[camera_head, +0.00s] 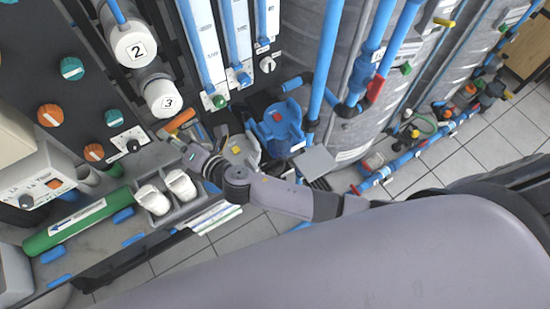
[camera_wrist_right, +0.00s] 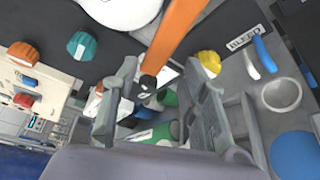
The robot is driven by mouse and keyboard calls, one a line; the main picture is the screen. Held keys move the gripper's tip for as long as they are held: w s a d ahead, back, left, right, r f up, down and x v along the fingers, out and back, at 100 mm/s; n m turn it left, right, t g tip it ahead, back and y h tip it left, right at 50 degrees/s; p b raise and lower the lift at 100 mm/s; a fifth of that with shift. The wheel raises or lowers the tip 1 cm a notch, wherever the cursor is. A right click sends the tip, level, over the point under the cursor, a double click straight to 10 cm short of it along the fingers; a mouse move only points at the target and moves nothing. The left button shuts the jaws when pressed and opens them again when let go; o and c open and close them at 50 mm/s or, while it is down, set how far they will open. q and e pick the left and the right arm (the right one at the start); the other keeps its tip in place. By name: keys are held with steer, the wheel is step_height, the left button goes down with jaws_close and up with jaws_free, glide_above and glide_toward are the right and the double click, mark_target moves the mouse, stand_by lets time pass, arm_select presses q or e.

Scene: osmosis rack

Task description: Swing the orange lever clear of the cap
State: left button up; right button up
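The orange lever (camera_head: 181,121) sits just below the white round cap marked 3 (camera_head: 166,98) in the head view. In the right wrist view the orange lever (camera_wrist_right: 176,38) runs from the top edge down to a dark end between my fingers. A white round cap (camera_wrist_right: 122,10) shows beside it at the top. My right gripper (camera_head: 188,141) is close to the lever. In the right wrist view the right gripper (camera_wrist_right: 160,75) has its fingers apart, one on each side of the lever's lower end; contact is not clear. My left gripper is not in view.
A cap marked 2 (camera_head: 136,46) is above cap 3. A dark panel with orange and teal knobs (camera_head: 50,115) stands at left. Below are a green cylinder (camera_head: 78,224) and white cups (camera_head: 180,185). A blue pump or housing (camera_head: 281,125) and pipes stand right of the gripper.

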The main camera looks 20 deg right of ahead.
steer(key=b+v, duration=0.2)
steer(key=v, duration=1.2)
steer(key=w+d+f+m+h, duration=0.25)
steer(key=d+m+h, duration=0.35)
steer(key=d+m, duration=0.4)
steer(key=s+d+f+m+g+h, duration=0.1)
steer(key=d+f+m+g+h, duration=0.1)
steer(key=d+f+m+g, duration=0.2)
step_height(320, 180, down, 5)
steer(key=d+m, duration=0.1)
steer(key=m, duration=0.2)
steer(key=shift+s+d+r+b, duration=0.2)
steer(key=shift+s+b, duration=0.15)
steer(key=shift+b, duration=0.05)
